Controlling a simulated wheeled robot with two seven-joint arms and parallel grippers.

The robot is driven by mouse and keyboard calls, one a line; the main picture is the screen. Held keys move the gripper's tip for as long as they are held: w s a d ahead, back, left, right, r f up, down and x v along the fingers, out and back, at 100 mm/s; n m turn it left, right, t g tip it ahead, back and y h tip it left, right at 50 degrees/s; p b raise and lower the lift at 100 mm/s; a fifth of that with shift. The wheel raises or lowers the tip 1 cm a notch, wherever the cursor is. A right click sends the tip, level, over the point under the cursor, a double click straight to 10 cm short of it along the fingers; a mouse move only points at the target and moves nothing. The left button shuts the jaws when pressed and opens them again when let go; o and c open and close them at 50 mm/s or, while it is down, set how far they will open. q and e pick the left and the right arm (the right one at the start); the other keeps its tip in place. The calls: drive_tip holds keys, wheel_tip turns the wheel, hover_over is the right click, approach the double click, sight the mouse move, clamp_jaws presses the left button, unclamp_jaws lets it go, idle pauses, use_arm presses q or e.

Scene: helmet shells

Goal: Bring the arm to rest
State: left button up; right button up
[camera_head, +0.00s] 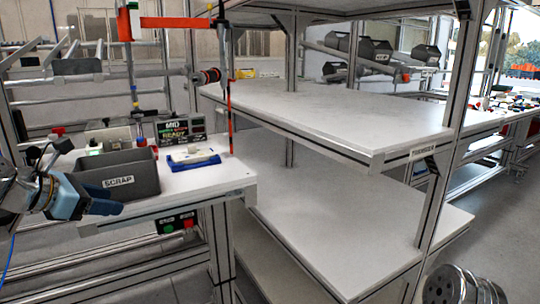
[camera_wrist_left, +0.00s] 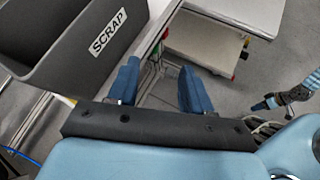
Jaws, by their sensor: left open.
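My left gripper (camera_head: 100,206) is at the left edge of the head view, in front of the table and just below the scrap bin. It has light blue housing and dark blue fingers. In the left wrist view the left gripper (camera_wrist_left: 160,82) has its two fingers apart with nothing between them; the floor and table frame show through the gap. No helmet shell can be made out clearly.
The grey scrap bin (camera_head: 118,172) stands at the table's front edge, close to my left gripper. A blue-white object (camera_head: 193,160) and a small display (camera_head: 181,131) are on the table (camera_head: 215,178). White shelving (camera_head: 330,125) stands to the right, its shelves mostly bare.

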use_arm(q)
drive_tip(key=w+d+f+m+g+y, duration=0.1)
drive_tip(key=d+f+m+g, duration=0.15)
drive_tip(key=f, duration=0.95)
drive_tip(key=w+d+f+m+g, duration=0.1)
drive_tip(key=d+f+m, duration=0.3)
drive_tip(key=f, duration=0.7)
drive_tip(key=w+d+f+m+g+y, duration=0.15)
drive_tip(key=d+f+m, duration=0.25)
drive_tip(key=f, duration=0.8)
drive_tip(key=s+d+f+m+g, duration=0.1)
drive_tip(key=s+d+f+m, duration=0.35)
drive_tip(key=f, duration=0.35)
drive_tip(key=s+d+f+m+g, duration=0.2)
drive_tip(key=s+d+f+m, duration=0.2)
drive_tip(key=s+f, duration=0.3)
drive_tip(key=s+d+f+m, duration=0.3)
drive_tip(key=s, duration=0.2)
drive_tip(key=s+d+f+m+g+h, duration=0.1)
drive_tip(key=s+d+f+m, duration=0.2)
drive_tip(key=s, duration=0.3)
drive_tip(key=shift+s+f+m, duration=0.3)
drive_tip(key=shift+f+m, duration=0.2)
drive_tip(key=shift+f, duration=0.1)
